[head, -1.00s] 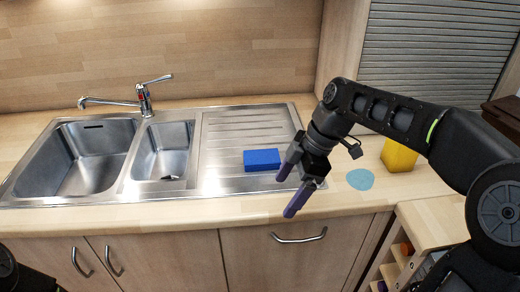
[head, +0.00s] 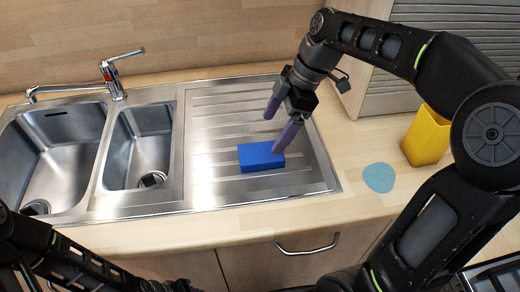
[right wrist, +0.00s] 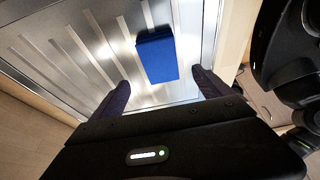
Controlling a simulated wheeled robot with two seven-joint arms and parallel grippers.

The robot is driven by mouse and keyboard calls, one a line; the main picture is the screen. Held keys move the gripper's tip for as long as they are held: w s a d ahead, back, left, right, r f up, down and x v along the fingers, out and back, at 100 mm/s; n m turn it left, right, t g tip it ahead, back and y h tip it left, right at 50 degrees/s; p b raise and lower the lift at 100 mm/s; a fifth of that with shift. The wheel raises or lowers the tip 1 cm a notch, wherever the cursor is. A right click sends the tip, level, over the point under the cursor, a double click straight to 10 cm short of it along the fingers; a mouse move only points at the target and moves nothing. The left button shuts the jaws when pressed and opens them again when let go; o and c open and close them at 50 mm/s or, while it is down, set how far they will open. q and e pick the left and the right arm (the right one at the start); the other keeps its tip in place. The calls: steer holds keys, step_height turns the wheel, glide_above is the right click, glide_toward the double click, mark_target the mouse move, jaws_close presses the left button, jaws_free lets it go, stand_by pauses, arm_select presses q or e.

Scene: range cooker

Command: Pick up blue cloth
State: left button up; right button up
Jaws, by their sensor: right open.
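The blue cloth (head: 261,158) looks like a thick rectangular block and lies flat on the sink's ribbed metal drainboard (head: 215,120). My right gripper (head: 273,132) is open and empty, its two purple fingers pointing down beside and over the far side of the cloth. In the head view one fingertip overlaps the cloth's right edge; I cannot tell whether it touches. In the right wrist view the cloth (right wrist: 157,58) appears ahead of and between the spread fingers. Parts of my left arm show at the lower left, but its gripper cannot be made out.
Two sink basins (head: 55,150) and a tap (head: 112,75) are left of the drainboard. A flat light-blue round piece (head: 379,177) and a yellow container (head: 427,135) are on the counter to the right. The drainboard around the cloth is clear.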

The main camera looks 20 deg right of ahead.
mark_target(262, 153)
steer(key=shift+x, duration=1.3)
steer(key=shift+a+f+p, duration=0.2)
steer(key=shift+f+p, duration=0.15)
steer(key=shift+f, duration=0.2)
steer(key=x, duration=0.4)
steer(key=shift+s+f+p, duration=0.1)
steer(key=shift+p, duration=0.2)
steer(key=c, duration=1.4)
